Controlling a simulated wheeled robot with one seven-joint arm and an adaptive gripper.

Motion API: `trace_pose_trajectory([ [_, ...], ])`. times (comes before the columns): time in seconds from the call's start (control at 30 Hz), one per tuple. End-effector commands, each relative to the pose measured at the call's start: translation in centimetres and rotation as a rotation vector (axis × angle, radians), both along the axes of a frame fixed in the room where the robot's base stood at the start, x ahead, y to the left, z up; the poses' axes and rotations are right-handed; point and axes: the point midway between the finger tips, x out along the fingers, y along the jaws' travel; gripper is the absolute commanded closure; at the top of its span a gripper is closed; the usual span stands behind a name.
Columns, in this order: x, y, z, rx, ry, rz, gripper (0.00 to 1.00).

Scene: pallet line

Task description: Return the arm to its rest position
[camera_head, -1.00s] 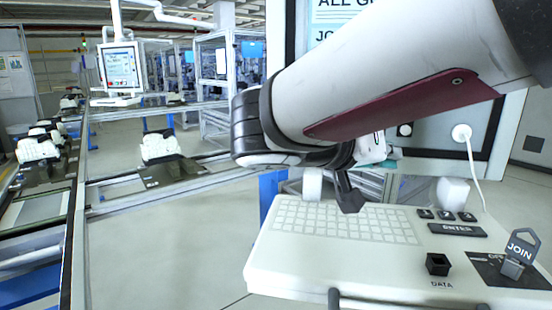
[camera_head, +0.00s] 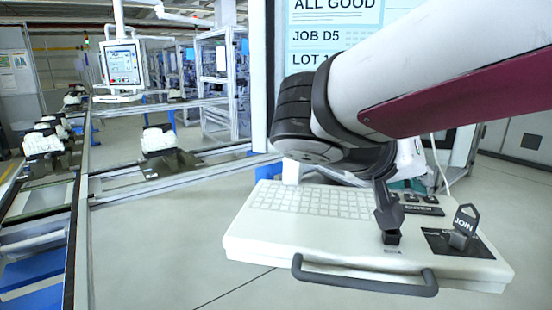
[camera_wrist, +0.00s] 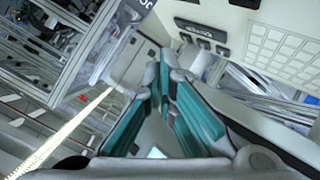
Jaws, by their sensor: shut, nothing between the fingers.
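My gripper (camera_wrist: 168,68) shows in the wrist view with its teal-lined fingers together and nothing between them. In the head view my arm reaches in from the upper right and covers part of the screen and the console. Teal parts of my gripper (camera_head: 408,184) show just behind the dark wrist part, above the back of the console (camera_head: 300,232). The fingertips are mostly hidden there. The dark part ends in line with the black DATA block (camera_head: 391,238); I cannot tell whether they touch.
The console bears a keypad (camera_head: 315,198), a JOIN tag (camera_head: 463,228) and a front handle (camera_head: 365,278). A screen (camera_head: 325,35) stands behind my arm. Conveyor rails with several white parts (camera_head: 158,140) run at left. The floor between rails and console is clear.

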Motion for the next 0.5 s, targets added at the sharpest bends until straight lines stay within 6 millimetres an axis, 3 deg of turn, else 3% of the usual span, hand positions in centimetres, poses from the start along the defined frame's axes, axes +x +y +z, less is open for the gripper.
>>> trace_pose_trajectory([
  [0.3,-6.0,-2.8,-4.6,0.198,0.263,0.040,1.00],
  [0.5,-11.4,-2.0,-8.6,0.454,0.401,0.202,1.00],
])
